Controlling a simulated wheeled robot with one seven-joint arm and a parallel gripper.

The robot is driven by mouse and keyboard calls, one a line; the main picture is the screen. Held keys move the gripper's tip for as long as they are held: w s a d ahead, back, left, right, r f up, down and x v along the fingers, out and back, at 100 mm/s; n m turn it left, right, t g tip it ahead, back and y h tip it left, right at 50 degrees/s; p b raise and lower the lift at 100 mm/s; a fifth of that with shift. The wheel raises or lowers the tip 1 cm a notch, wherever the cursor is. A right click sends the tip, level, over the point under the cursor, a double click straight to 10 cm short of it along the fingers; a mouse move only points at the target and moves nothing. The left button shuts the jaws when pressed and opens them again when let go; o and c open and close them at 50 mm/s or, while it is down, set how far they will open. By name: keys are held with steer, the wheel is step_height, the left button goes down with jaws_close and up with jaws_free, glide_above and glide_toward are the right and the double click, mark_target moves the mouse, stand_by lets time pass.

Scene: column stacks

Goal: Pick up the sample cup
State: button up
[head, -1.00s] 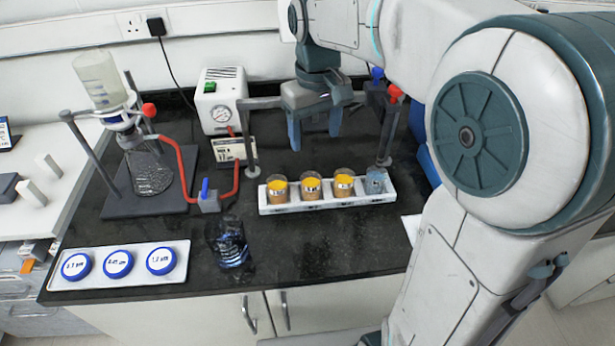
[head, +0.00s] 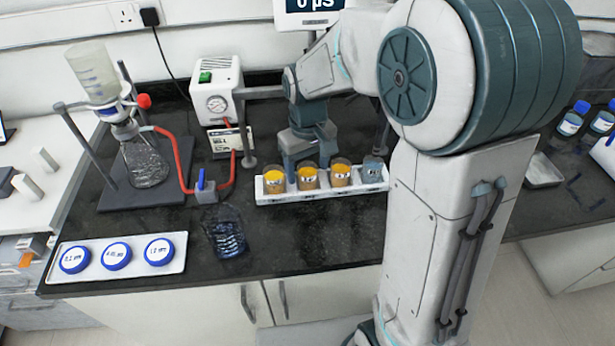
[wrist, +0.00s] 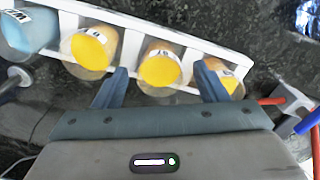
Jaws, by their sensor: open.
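Three sample cups with orange-yellow contents stand in a white rack (head: 290,199): left (head: 276,181), middle (head: 308,178) and right (head: 341,175). A grey-blue cup (head: 374,170) fills the right end. My gripper (head: 309,164) is low behind the rack, open and empty. In the wrist view, the row appears reversed, and the gripper's fingertips (wrist: 163,75) point at the middle yellow cup (wrist: 162,68), one toward each side of it. I cannot tell whether they touch it. The left yellow cup (wrist: 226,79) is partly hidden by a finger in the wrist view.
A filter flask (head: 146,162) with a red hose stands left, near a pump (head: 216,98). A clear blue-tinted beaker (head: 224,232) stands in front of the rack. A tray (head: 62,276) with blue-lidded dishes lies front left.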

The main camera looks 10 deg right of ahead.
steer(key=shift+f, duration=0.5)
steer(key=c, duration=1.1)
steer(key=shift+r, duration=0.15)
